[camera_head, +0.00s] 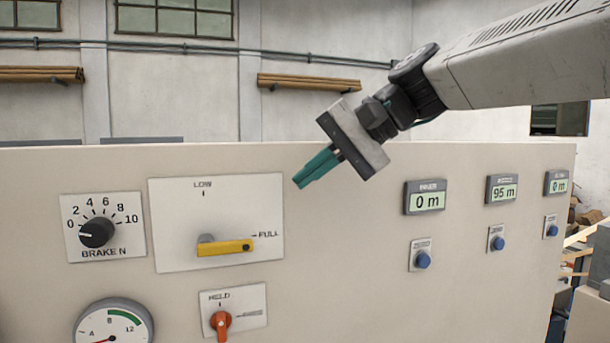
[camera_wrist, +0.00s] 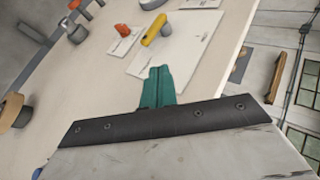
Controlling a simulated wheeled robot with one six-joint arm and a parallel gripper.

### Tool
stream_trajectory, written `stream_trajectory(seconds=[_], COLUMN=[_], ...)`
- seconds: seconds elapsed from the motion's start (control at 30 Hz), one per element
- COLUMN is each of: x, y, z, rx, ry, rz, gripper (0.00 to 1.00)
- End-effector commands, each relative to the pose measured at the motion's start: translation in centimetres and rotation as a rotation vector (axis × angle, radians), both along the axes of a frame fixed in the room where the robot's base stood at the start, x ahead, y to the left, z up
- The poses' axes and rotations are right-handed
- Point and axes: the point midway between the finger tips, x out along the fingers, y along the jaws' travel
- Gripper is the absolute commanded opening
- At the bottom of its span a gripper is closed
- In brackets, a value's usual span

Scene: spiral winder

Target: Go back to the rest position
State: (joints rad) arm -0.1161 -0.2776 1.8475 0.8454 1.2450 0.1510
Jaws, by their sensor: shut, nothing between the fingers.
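My gripper (camera_head: 300,182) has teal fingers that are closed together with nothing between them. In the head view it hangs in front of the cream panel (camera_head: 345,230), up and to the right of the yellow lever (camera_head: 225,248), apart from it. The lever lies level, its free end toward the FULL mark. In the wrist view my gripper (camera_wrist: 160,72) points toward the lever (camera_wrist: 154,29), with a gap between them. My arm reaches in from the upper right.
The panel also carries the brake knob (camera_head: 97,232), a pressure gauge (camera_head: 113,326), an orange HELD switch (camera_head: 221,321), and three displays, one reading 95 m (camera_head: 502,189), with blue buttons (camera_head: 423,260) below. Open space lies above the panel's top edge.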

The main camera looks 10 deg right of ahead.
Motion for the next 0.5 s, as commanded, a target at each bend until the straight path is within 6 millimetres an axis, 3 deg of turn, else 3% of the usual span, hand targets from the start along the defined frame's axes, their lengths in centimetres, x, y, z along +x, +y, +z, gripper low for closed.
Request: stream_trajectory(seconds=[0.17,0.27,0.33,0.5], x=[0.0,-0.8,-2.6,-9.7], y=[-0.4,-1.7,-3.6,-10.3], z=[-0.8,-4.4,-7.8,-16.6], rx=[-0.034,-0.128,-0.232,-0.53], ry=[-0.007,0.012,0.027,0.065], rz=[0.01,0.027,0.044,0.095], gripper=[0.0,0.0,0.0,0.0])
